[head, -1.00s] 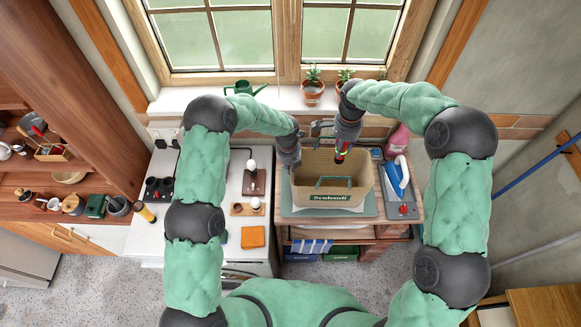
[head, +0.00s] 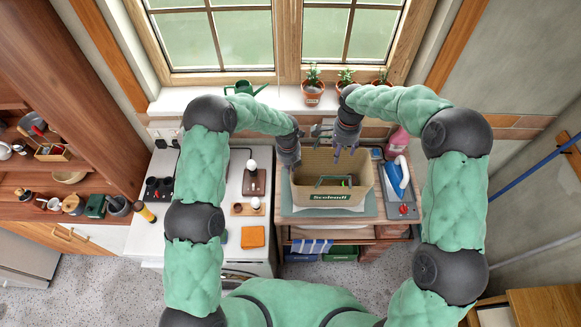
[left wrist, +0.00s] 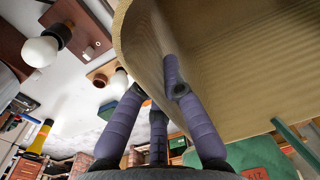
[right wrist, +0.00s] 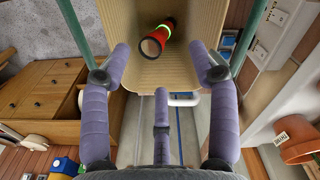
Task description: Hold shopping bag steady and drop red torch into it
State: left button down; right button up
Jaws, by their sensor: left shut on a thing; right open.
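The tan shopping bag (head: 330,163) stands open on the counter, its green handle loops and green label facing me in the head view. My left gripper (head: 293,166) is shut on the bag's left rim; in the left wrist view its purple fingers straddle the bag wall (left wrist: 215,60). My right gripper (head: 345,150) is open and empty above the bag's back right rim. The red torch (right wrist: 157,38), with a yellow-green ring and dark end, is inside the bag in the right wrist view, clear of the fingers (right wrist: 160,75). The head view shows only a small part of it.
A blue and white iron (head: 398,174) and a pink bottle (head: 398,140) stand right of the bag. Bulbs on wooden bases (head: 254,182) and an orange block (head: 253,237) lie to the left. Potted plants (head: 313,90) line the windowsill behind.

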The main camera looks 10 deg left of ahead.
pick_arm(q)
jog(key=shift+d, duration=0.1)
pick_arm(e)
notch_tip(320, 180, up, 12)
dwell(0.5)
dwell(1.0)
pick_arm(q)
jog(key=c, duration=1.3)
grip_release()
notch_tip(320, 180, up, 12)
jog(key=shift+a, duration=0.35)
jog(key=shift+s+f, duration=0.1)
jog(key=shift+f, duration=0.05)
